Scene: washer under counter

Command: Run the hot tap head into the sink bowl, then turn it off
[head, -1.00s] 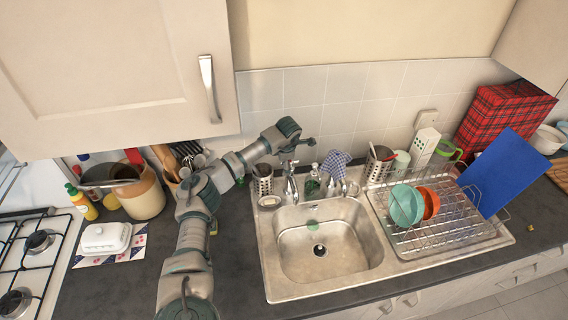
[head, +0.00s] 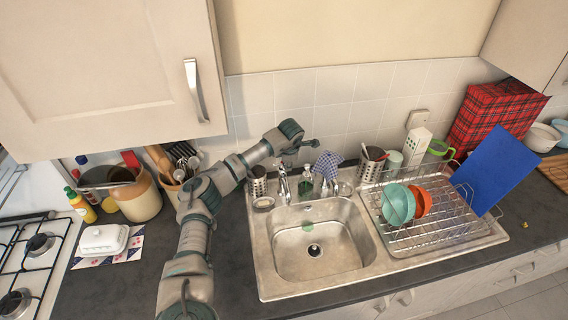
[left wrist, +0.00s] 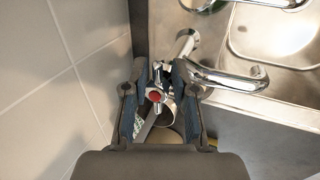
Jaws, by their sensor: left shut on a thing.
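The hot tap head (left wrist: 156,96), chrome with a red disc, sits between the fingers of my left gripper (left wrist: 158,80) in the left wrist view. The gripper is shut on it. In the head view my left gripper (head: 287,158) is above the tap (head: 283,186) at the back left of the sink, and hides the tap's top. The chrome spout (left wrist: 228,79) shows beside the fingers in the left wrist view. The steel sink bowl (head: 340,232) looks empty apart from a dark drain and a faint green patch. No water stream can be made out. My right gripper is not in view.
A steel utensil cup (head: 258,184) and a green bottle (head: 305,186) stand close to the tap. The tiled wall (left wrist: 55,75) is close beside the gripper. A dish rack (head: 435,225) with bowls is right of the sink. A wall cabinet (head: 110,80) hangs at upper left.

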